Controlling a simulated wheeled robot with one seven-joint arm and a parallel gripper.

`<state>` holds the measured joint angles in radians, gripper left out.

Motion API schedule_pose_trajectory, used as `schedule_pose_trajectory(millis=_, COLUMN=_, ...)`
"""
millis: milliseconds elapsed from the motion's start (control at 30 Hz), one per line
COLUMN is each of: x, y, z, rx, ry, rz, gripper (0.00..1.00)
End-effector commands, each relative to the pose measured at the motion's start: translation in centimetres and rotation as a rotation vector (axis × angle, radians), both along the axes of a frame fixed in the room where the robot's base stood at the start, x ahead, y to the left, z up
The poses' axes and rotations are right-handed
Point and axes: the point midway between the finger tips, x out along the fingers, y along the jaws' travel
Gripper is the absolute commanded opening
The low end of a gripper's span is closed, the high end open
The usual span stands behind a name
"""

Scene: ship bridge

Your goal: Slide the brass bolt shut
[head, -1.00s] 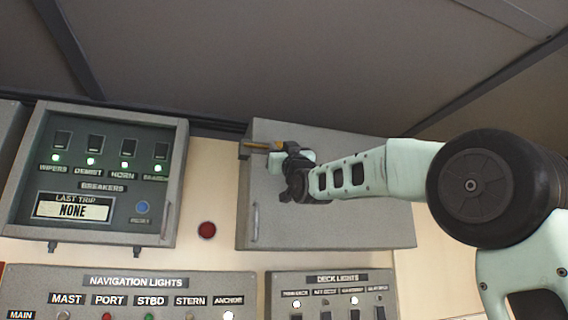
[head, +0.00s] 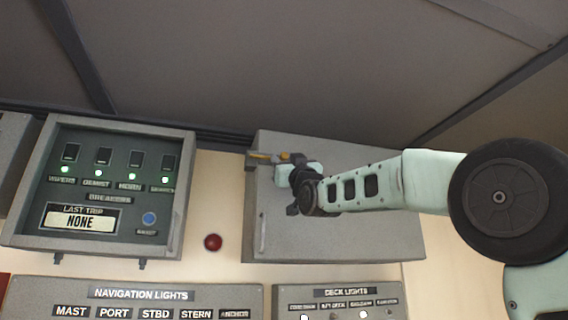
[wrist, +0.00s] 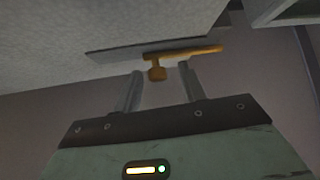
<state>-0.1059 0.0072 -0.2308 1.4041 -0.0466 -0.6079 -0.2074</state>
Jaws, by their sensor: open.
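The brass bolt (head: 262,155) sits at the upper left of a closed grey cabinet (head: 350,235), across the door's left edge. In the wrist view the bolt (wrist: 185,53) is a horizontal brass rod with a short knob (wrist: 157,73) sticking out, mounted at a dark plate. My gripper (wrist: 158,82) is open, with one finger on each side of the knob and a gap to both. In the head view my gripper (head: 284,172) is at the cabinet's upper left and partly hides the bolt. I cannot tell whether a finger touches the rod.
A breaker panel (head: 182,200) with green lights stands to the left. A red button (head: 212,242) is on the wall between it and the cabinet. Navigation lights (head: 140,293) and deck lights (head: 340,292) panels lie below. The ceiling (head: 300,60) is close above.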

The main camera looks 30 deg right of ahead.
Motion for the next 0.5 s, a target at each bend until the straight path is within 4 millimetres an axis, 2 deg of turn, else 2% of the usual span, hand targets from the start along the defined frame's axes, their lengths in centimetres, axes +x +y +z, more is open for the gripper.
schedule_pose_trajectory(millis=33, x=-0.6, y=0.1, z=-1.2, rx=0.001, ry=-0.001, rz=0.002, gripper=0.41)
schedule_pose_trajectory(millis=500, x=-7.2, y=0.6, z=-7.7, rx=0.000, ry=-0.001, rz=0.000, gripper=0.41)
